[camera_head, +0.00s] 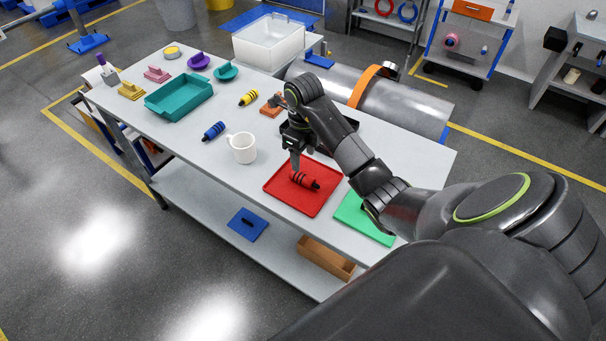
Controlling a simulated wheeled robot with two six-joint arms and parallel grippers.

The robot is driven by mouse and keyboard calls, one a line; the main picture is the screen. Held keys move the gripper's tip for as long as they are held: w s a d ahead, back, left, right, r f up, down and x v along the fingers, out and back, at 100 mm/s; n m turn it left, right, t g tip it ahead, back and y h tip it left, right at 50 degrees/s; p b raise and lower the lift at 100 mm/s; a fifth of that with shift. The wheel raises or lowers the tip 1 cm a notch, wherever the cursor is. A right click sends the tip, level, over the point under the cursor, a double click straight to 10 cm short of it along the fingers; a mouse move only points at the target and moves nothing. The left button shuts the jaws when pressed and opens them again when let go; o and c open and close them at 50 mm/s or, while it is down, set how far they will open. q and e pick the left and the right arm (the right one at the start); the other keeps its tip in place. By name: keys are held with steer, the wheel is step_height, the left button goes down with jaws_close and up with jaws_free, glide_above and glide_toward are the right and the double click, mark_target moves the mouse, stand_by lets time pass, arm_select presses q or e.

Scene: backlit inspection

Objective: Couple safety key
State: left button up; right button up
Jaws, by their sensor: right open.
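A red cylinder with black bands (306,180) lies on the red tray (284,195) near the front of the table. A similar blue one (213,131) and a yellow one (249,97) lie farther left and back. I cannot tell which of these is the safety key. My right gripper (295,164) is open and points down just above the left end of the red cylinder. I cannot tell whether its fingers touch it. A dark tray (350,122) behind my right arm is partly hidden. My left gripper is not in view.
A white mug (243,148) stands left of the red tray, and a green mat (360,220) lies to its right, partly under my arm. A teal tray (180,97), an orange block (271,106) and a white bin (268,43) stand farther back.

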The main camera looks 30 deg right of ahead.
mark_target(302, 175)
step_height(302, 175, down, 3)
steer(key=shift+f+b, duration=0.1)
steer(key=shift+b, duration=0.95)
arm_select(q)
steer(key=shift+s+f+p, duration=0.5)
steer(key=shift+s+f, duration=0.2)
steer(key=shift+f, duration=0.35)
arm_select(e)
steer(key=shift+a+f, duration=0.2)
steer(key=shift+f, duration=2.15)
steer(key=shift+c, duration=0.3)
steer(key=c, duration=1)
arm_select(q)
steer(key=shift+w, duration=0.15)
arm_select(e)
steer(key=shift+c, duration=0.2)
steer(key=shift+r, duration=0.1)
